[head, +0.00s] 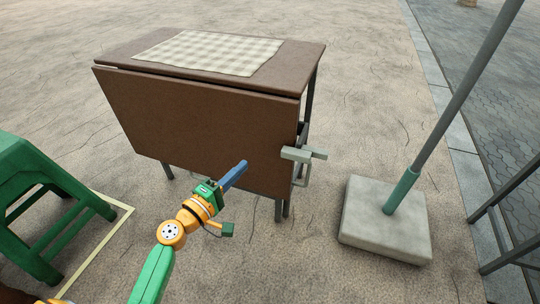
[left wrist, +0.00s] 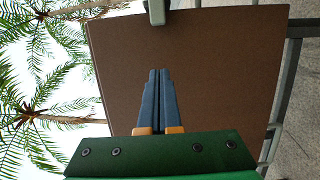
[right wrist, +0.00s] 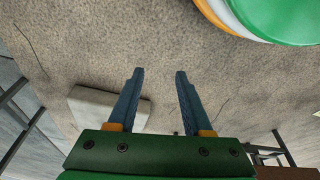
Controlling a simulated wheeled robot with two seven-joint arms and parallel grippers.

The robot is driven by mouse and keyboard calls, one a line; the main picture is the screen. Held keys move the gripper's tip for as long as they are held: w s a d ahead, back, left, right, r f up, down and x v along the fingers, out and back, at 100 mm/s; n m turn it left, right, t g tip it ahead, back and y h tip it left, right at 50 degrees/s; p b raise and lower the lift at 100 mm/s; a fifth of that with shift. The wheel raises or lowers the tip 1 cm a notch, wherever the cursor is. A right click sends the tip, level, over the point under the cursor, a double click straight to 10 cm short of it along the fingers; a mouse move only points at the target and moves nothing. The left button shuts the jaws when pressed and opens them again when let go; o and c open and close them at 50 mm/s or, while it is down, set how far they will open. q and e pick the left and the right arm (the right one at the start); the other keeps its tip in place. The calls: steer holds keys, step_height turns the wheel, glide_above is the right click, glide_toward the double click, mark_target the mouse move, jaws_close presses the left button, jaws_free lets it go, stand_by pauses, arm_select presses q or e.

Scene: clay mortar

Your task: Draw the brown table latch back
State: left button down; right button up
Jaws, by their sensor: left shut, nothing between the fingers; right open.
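The brown table (head: 200,125) stands ahead with its large front leaf hanging down. Its latch, a pale grey-green bar (head: 303,154), sits at the right edge of the leaf. In the left wrist view the leaf (left wrist: 205,70) fills the middle, and a grey-green piece of the latch (left wrist: 156,12) shows at the top edge. My left gripper (head: 241,166) is shut and empty, in front of the leaf's lower right part, to the left of the latch and a little below it. My right gripper (right wrist: 157,72) is open and empty over bare ground, and is not visible in the head view.
A checked cloth (head: 208,52) lies on the tabletop. A green stool (head: 40,190) stands at the left. A concrete block (head: 385,235) with a slanting pole (head: 450,110) stands to the right of the table. Grey metal rails (head: 505,200) show at the far right.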

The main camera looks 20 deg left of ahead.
mark_target(291, 157)
arm_select(q)
steer(key=x, duration=0.7)
steer(key=shift+w+d+f+b, duration=0.1)
steer(key=shift+w+b, duration=0.25)
steer(key=d+p, duration=0.1)
steer(key=d, duration=0.1)
steer(key=shift+s+d, duration=0.1)
steer(key=shift+d, duration=0.85)
arm_select(e)
steer(key=shift+s+f, duration=0.15)
steer(key=shift+f, duration=0.65)
arm_select(q)
steer(key=d, duration=0.4)
steer(key=shift+s+d+p, duration=0.1)
steer(key=shift+d+p, duration=0.25)
arm_select(e)
steer(key=shift+s+f, duration=0.1)
steer(key=shift+f, duration=0.35)
arm_select(q)
steer(key=shift+a, duration=0.1)
